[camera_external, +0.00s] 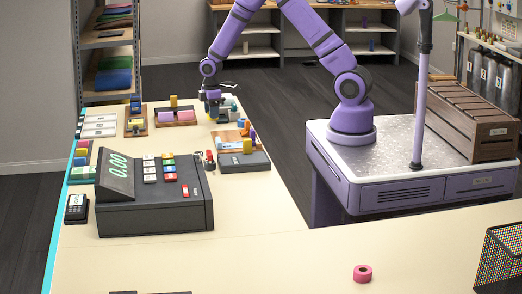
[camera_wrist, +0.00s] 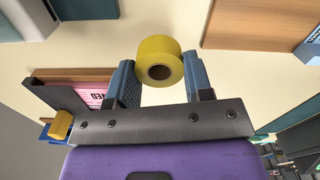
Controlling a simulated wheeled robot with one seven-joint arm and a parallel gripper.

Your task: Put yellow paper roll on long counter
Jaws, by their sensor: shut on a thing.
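The yellow paper roll (camera_wrist: 158,62) is between the two fingertips of my gripper (camera_wrist: 160,80) in the wrist view, its dark core hole facing the camera. The fingers are shut on its sides. In the external view my gripper (camera_external: 213,103) is low at the far part of the cream counter (camera_external: 262,235); the roll cannot be clearly made out there. The cream counter top (camera_wrist: 180,20) shows beneath the roll in the wrist view. Whether the roll touches it or hangs just above cannot be told.
A dark cash register (camera_external: 155,195) stands nearer. A pink roll (camera_external: 362,273) and a mesh basket (camera_external: 500,262) are on the front stretch, which has bare room.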

